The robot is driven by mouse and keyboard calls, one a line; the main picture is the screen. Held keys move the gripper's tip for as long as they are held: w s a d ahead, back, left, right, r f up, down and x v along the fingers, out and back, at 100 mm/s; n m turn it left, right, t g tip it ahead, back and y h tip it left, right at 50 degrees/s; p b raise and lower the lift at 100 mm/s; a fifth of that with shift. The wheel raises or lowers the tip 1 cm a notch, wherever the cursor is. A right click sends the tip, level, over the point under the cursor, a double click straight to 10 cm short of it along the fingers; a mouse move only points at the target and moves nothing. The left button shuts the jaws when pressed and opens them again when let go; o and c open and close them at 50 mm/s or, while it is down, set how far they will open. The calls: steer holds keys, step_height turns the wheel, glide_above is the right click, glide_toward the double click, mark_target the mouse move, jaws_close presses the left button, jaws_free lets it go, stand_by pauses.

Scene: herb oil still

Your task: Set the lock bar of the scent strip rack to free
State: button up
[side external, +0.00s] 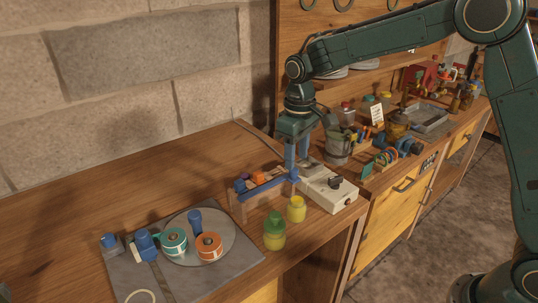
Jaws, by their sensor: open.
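The scent strip rack (241,206) is a small wooden rack on the bench, left of centre. A blue bar (266,188), which looks like its lock bar, runs along its front upper edge. Purple and orange items (258,177) show in or behind the rack. My gripper (296,170) points down at the right end of the rack. Its fingers are open and close to the bar's right end. I cannot tell whether they touch the bar. The bar's right end is partly hidden by the fingers.
A pale box with a dark knob (328,188) stands close right of my gripper. Yellow (296,209) and green-lidded (274,233) jars stand in front. A metal pot (338,150) is behind. A grey mat (188,283) holds a round plate and tape rolls. The bench's back left is clear.

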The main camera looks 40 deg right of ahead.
step_height(320, 180, up, 10)
steer(key=shift+r, duration=0.15)
stand_by(0.3)
steer(key=s+d+r+m+t, duration=0.1)
steer(key=s+d+r+t, duration=0.15)
steer(key=s, duration=0.55)
steer(key=s+d+r+m+t, duration=0.1)
steer(key=s+d+r, duration=0.15)
steer(key=s, duration=0.55)
steer(key=s+f+t, duration=0.1)
steer(key=s+f, duration=0.1)
steer(key=s, duration=0.5)
steer(key=s+d+f+m+t, duration=0.1)
steer(key=s+f, duration=0.1)
steer(key=s, duration=0.5)
steer(key=shift+d+f, duration=0.25)
steer(key=shift+d, duration=0.05)
